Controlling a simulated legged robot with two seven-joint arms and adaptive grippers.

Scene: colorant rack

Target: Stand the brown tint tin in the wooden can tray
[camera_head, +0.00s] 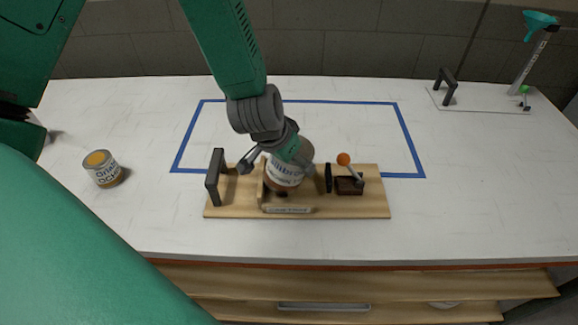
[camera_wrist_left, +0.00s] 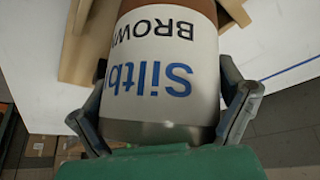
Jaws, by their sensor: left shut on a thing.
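The brown tint tin (camera_head: 285,177) has a white label with blue lettering; its label and brown body fill the left wrist view (camera_wrist_left: 165,70). My left gripper (camera_head: 280,158) is shut on it, with one finger on each side, as the left wrist view (camera_wrist_left: 165,105) also shows. The tin is at the upright-walled part of the wooden can tray (camera_head: 232,205), behind its front label plate. It looks slightly tilted. I cannot tell whether its base touches the tray floor. My right gripper is not in view.
An ochre tin (camera_head: 102,170) stands at the left. Blue tape (camera_head: 410,140) outlines clear worktop behind. A stand (camera_head: 531,62) is far right.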

